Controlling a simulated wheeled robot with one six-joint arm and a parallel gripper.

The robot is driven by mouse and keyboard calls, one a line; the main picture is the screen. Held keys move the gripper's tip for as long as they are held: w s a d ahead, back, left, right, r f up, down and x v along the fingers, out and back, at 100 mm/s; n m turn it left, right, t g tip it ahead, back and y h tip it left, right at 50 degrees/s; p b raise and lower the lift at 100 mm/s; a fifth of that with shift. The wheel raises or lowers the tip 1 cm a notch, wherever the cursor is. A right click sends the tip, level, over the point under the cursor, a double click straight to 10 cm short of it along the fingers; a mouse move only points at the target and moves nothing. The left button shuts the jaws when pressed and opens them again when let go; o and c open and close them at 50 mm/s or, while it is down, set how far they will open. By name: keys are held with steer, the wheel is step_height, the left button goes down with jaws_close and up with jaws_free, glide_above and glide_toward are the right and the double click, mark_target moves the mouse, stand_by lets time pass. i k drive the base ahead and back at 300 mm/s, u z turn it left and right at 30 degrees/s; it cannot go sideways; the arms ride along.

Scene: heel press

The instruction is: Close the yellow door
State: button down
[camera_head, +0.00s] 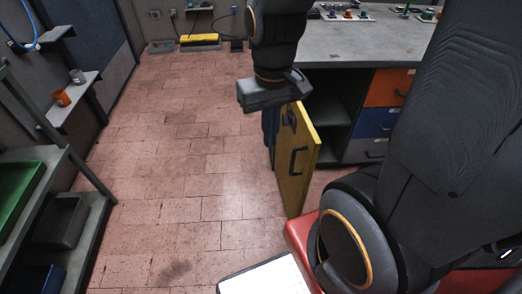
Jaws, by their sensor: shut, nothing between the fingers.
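The yellow door (293,170) stands open, swung out from the grey-topped cabinet into the aisle. A black handle (298,161) is on the face turned to me, with a dark fitting near its top. My gripper (270,130) points down at the door's left side, its dark fingers low beside the upper part of the door. It looks shut and empty. The fingertips are partly hidden by the door, and I cannot tell whether they touch it. An open dark compartment (329,108) shows in the cabinet behind the door.
Orange (388,88) and blue (375,122) drawers are right of the compartment. A red surface (298,236) and a white panel (265,279) lie in front. Shelving with a green tray (17,200) stands left. The tiled floor (170,160) between is clear.

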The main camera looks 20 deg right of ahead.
mark_target(298, 145)
steer(key=u, duration=0.5)
steer(key=k, duration=0.9)
steer(key=z, duration=1)
steer(key=i, duration=0.5)
steer(key=z, duration=0.05)
